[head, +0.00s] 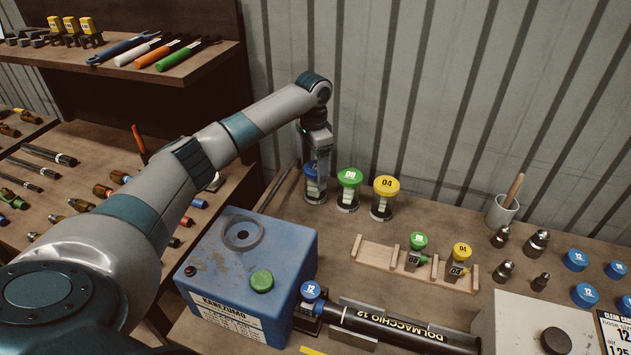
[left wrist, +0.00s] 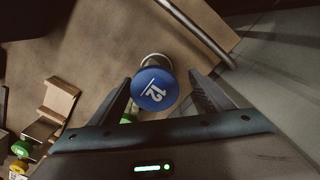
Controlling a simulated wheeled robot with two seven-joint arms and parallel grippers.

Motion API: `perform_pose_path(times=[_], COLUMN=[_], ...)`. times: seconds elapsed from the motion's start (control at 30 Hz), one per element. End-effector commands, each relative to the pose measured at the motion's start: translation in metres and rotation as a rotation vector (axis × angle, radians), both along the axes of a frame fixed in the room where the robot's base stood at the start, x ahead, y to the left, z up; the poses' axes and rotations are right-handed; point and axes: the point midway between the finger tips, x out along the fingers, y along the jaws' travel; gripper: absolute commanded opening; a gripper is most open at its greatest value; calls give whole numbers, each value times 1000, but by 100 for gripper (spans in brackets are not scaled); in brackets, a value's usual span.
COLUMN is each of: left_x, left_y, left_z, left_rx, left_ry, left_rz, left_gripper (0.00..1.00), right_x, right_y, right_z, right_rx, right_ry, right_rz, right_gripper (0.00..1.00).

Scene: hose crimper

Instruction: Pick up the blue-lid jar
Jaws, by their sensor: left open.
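The blue-lid jar (head: 315,196) stands upright at the back of the bench, left of the green-lid jar (head: 349,190) and the yellow-lid jar (head: 383,198). My left gripper (head: 316,172) points down over the blue-lid jar and hides part of its lid and body. In the left wrist view, the blue lid (left wrist: 155,88), marked 12, lies between the two open fingers of my left gripper (left wrist: 160,92). I see a gap on each side of the lid, so the jar is not gripped. My right gripper is not in view.
A blue machine box (head: 250,270) stands in front of the jars. A wooden rack (head: 380,259) with green and yellow-capped pieces lies to the right. A corrugated wall (head: 430,90) rises close behind. A cup (head: 502,210) stands farther right.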

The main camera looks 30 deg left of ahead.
Motion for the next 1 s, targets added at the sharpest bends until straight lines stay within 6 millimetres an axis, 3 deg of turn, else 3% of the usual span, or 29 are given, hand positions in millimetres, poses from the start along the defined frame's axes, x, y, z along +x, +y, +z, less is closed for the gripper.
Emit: perform_pose_path(times=[0.33, 0.73, 1.0], left_x=[-1, -3, -3], left_y=[-1, -7, -7], left_z=[-4, -46, -53], left_rx=[1, 0, 1], left_ry=[3, 2, 1], left_rz=[0, 1, 0], left_gripper=[72, 72, 72], right_x=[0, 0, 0], right_y=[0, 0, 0], right_z=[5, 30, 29], right_rx=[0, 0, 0], right_ry=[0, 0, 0], right_rz=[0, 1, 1], right_gripper=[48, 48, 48])
